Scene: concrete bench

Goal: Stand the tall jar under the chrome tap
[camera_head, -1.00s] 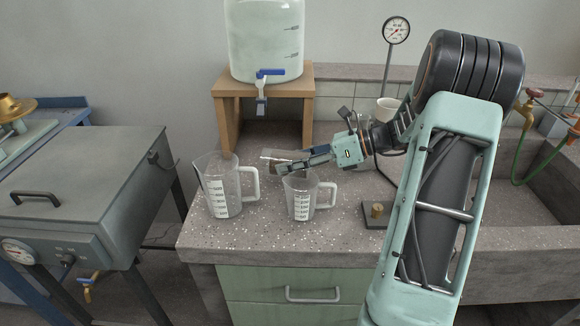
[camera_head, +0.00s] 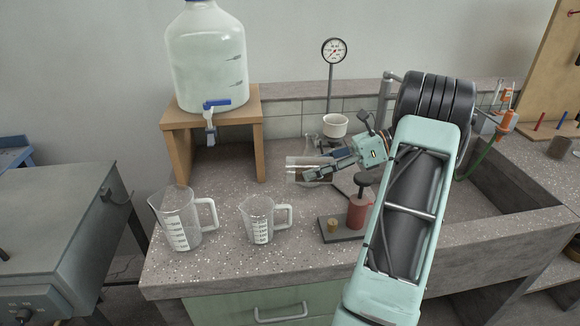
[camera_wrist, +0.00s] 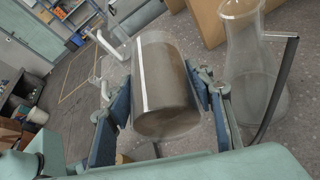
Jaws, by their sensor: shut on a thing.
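A grey metal upright pipe (camera_head: 384,100), probably the chrome tap, stands behind my arm at the sink. Its outlet is hidden by my arm.
Two measuring jugs (camera_head: 182,222) (camera_head: 258,222) stand at the counter's front left. A water carboy (camera_head: 205,65) sits on a wooden stand (camera_head: 170,150). A glass flask (camera_wrist: 255,75) is close to the jar. A red-bodied object (camera_head: 357,214) stands near the sink (camera_head: 500,215).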

